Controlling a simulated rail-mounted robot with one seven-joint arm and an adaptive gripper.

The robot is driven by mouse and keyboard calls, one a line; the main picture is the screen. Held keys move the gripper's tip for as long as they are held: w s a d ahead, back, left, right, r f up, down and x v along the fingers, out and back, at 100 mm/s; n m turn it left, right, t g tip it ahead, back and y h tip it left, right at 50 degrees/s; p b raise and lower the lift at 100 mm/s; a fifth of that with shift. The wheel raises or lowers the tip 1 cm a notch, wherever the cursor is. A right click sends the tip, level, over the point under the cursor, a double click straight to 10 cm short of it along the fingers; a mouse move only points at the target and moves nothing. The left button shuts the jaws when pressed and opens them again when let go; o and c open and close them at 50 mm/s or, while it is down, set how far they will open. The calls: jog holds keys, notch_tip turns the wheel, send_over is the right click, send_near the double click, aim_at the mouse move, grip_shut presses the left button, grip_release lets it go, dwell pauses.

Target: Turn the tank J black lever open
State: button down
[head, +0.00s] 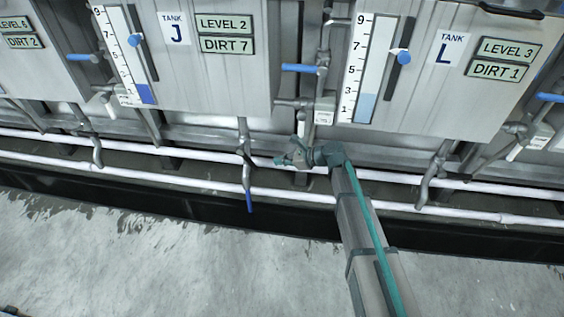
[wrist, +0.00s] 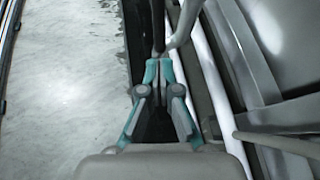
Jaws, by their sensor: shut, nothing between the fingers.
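The tank J sign (head: 174,28) is on a grey tank at the upper left in the head view. Below the tank's right part, a drain pipe (head: 243,130) comes down, with a small black lever (head: 247,158) on it and a blue end below. My gripper (head: 284,158) is just right of the lever, pointing left at about its height, apart from it in the picture. In the wrist view my gripper (wrist: 158,66) has its fingertips together, with nothing between them. A dark upright bar (wrist: 158,28) shows just beyond the tips; I cannot tell if it is the lever.
Tank L (head: 451,48) stands to the right with its own drain pipe (head: 432,172). Two long white pipes (head: 120,171) run along the tank bases behind my gripper. Blue-handled valves, such as one (head: 299,68), stick out between tanks. The concrete floor (head: 130,255) in front is clear.

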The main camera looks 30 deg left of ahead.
aim_at(254, 164)
jog(key=b+x, duration=0.3)
jog(key=x, duration=0.7)
jog(key=shift+a, duration=0.1)
jog(key=shift+f, duration=0.1)
